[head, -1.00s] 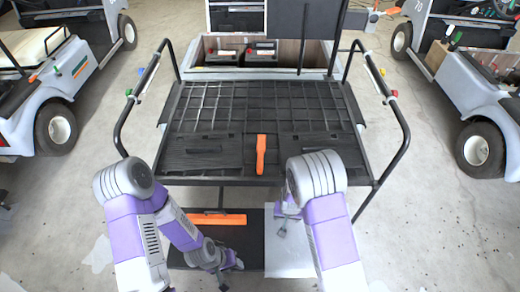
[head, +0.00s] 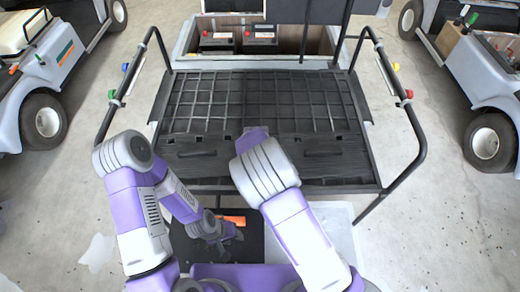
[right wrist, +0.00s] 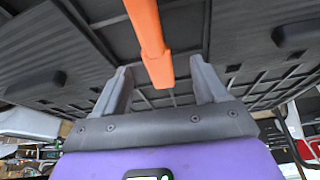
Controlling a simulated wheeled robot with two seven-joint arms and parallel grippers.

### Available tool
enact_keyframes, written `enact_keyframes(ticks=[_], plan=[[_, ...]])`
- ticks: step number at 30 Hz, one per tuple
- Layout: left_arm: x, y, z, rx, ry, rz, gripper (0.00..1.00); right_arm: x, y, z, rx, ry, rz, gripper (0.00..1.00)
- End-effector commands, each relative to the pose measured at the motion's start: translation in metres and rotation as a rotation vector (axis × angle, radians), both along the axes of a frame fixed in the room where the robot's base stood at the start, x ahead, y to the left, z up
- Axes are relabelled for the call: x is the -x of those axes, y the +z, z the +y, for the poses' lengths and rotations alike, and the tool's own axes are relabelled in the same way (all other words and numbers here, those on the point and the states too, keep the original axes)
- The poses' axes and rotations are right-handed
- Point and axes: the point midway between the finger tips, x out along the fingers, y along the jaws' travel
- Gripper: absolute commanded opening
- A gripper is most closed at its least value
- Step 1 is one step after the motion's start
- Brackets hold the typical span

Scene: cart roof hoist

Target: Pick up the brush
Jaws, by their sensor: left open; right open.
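The brush (right wrist: 150,40) shows in the right wrist view as a long orange piece against the black rack. It lies between the two fingers of my right gripper (right wrist: 163,78), which is open, with a finger on each side; I cannot see any contact. In the head view my right arm hides the brush and the right fingers. My left gripper (head: 228,237) is open and low, below the rack's near edge, beside an orange bar (head: 233,219).
The black slatted rack (head: 255,105) spans the middle, with bent side rails (head: 412,125) left and right. Behind it is an open bay with two batteries (head: 262,37). A dark mat (head: 250,247) and a pale panel (head: 340,235) lie below. Other carts stand at both sides.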

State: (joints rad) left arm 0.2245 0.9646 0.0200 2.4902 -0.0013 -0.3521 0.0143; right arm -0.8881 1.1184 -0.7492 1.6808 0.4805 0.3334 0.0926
Motion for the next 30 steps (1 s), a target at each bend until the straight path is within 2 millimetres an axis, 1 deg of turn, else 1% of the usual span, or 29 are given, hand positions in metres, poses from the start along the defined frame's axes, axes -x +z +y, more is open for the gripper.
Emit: enact_keyframes(ticks=[1, 5, 9, 12, 15, 22, 30], plan=[[0.0, -0.003, 0.0, 0.0, 0.0, 0.001, 0.43, -0.002, -0.008, -0.001, 0.001, 0.0, 0.001, 0.72], [0.001, -0.009, 0.0, 0.0, 0.001, 0.001, 0.43, -0.01, -0.022, -0.003, 0.001, 0.0, 0.001, 0.72], [0.0, -0.018, 0.0, 0.0, 0.001, 0.001, 0.43, -0.021, -0.042, -0.007, 0.001, 0.0, 0.001, 0.72], [0.0, -0.021, 0.0, 0.0, 0.001, 0.001, 0.43, -0.026, -0.052, -0.007, 0.001, 0.0, 0.001, 0.72], [0.0, -0.022, 0.0, 0.0, 0.001, 0.0, 0.43, -0.028, -0.057, -0.006, 0.0, 0.001, 0.0, 0.72], [0.0, -0.021, 0.0, 0.0, 0.0, 0.0, 0.43, -0.028, -0.057, -0.006, -0.001, 0.001, 0.0, 0.72], [0.0, -0.022, 0.0, 0.0, 0.0, 0.0, 0.43, -0.028, -0.057, -0.006, 0.0, 0.0, 0.0, 0.31]])
